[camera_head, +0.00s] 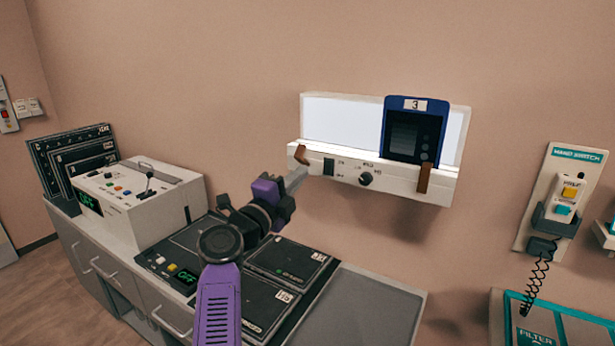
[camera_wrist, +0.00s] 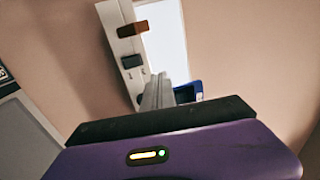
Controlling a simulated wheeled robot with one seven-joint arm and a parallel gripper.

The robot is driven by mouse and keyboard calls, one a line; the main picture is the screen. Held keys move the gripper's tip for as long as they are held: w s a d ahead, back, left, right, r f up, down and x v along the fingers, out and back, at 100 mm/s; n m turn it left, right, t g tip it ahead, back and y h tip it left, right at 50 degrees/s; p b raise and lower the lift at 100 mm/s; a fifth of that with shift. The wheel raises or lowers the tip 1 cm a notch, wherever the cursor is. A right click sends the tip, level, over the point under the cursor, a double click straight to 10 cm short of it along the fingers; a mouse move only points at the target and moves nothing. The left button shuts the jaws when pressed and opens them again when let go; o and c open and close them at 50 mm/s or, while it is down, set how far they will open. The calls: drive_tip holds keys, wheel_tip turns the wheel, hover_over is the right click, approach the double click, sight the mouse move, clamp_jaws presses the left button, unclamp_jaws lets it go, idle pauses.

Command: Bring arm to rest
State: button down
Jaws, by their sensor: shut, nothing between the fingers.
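My purple arm rises from the bottom middle of the head view. My gripper (camera_head: 298,179) is shut and empty. Its grey fingers point toward the left end of a wall-mounted light box (camera_head: 380,178); I cannot tell whether they touch it. In the wrist view my shut gripper (camera_wrist: 157,88) overlaps the light box (camera_wrist: 165,40), which appears tilted. A blue cassette marked 3 (camera_head: 415,130) stands on the light box at its right side. In the wrist view part of the blue cassette (camera_wrist: 188,92) shows behind the fingers.
A counter (camera_head: 375,305) below holds a white console (camera_head: 140,203) with a lever, dark cassettes in a rack (camera_head: 78,160) and flat black panels (camera_head: 287,262). A hand switch (camera_head: 563,200) with a coiled cord hangs on the right wall. Open space lies between the light box and counter.

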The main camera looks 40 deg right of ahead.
drive_tip(key=shift+s+a+r, duration=0.15)
drive_tip(key=shift+s+a, duration=0.05)
drive_tip(key=shift+a, duration=0.3)
